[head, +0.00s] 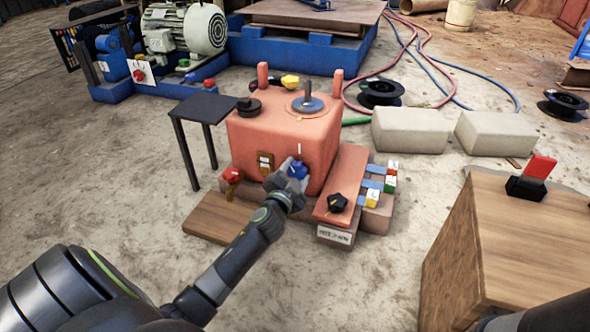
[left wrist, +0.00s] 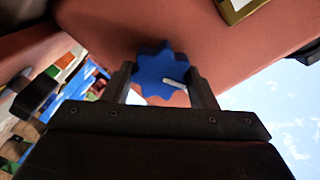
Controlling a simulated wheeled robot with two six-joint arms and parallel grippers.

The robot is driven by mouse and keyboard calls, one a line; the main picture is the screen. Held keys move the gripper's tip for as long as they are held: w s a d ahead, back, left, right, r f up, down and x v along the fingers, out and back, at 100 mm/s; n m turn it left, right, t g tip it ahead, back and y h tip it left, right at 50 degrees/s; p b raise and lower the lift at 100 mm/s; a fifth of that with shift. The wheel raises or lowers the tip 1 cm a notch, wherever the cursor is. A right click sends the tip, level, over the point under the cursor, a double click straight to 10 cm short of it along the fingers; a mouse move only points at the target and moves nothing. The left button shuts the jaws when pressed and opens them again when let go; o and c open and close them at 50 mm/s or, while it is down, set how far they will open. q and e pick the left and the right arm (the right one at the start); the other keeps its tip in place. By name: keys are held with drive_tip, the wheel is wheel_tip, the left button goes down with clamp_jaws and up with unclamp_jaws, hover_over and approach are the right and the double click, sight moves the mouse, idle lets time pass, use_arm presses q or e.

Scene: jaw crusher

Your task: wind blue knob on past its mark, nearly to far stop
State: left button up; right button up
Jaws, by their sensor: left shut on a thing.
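The blue knob (head: 298,170) is on the front face of the salmon-red crusher housing (head: 262,135). A short white mark (head: 299,149) shows on the housing just above it. My left gripper (head: 290,177) reaches in from the lower left and partly covers the knob. In the left wrist view, the lobed blue knob (left wrist: 155,68) sits between the two dark fingers of my left gripper (left wrist: 161,80), shut on its sides. A white pointer line (left wrist: 174,83) on the knob runs toward the right of that picture. My right gripper is not seen.
A red knob (head: 232,175) and a small brass plate (head: 265,162) are left of the blue knob. A black knob (head: 337,203) sits on the sloping red panel to the right, beside coloured blocks (head: 375,185). A wooden crate (head: 500,240) bears a red switch (head: 540,167).

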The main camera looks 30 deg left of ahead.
use_arm(q)
drive_tip(key=m+p, duration=0.1)
drive_tip(key=m, duration=0.2)
drive_tip(key=shift+d+m, duration=0.1)
drive_tip(key=shift+m, duration=0.3)
drive_tip(key=m+p, duration=0.1)
drive_tip(key=m, duration=0.6)
drive_tip(key=shift+f+p, duration=0.15)
drive_tip(key=shift+p, duration=0.2)
drive_tip(key=m+p, duration=0.1)
drive_tip(key=m, duration=0.3)
drive_tip(key=shift+f+m, duration=0.1)
drive_tip(key=shift+m, duration=0.2)
drive_tip(key=m, duration=0.3)
drive_tip(key=shift+m+p, duration=0.3)
drive_tip(key=shift+m, duration=0.1)
drive_tip(key=m, duration=0.2)
drive_tip(key=shift+f+m, duration=0.1)
drive_tip(key=shift+m, duration=0.2)
drive_tip(key=m+p, duration=0.1)
drive_tip(key=m, duration=0.3)
drive_tip(key=shift+a+m+p, duration=0.2)
drive_tip(key=shift+m+p, duration=0.2)
drive_tip(key=shift+m, duration=0.9)
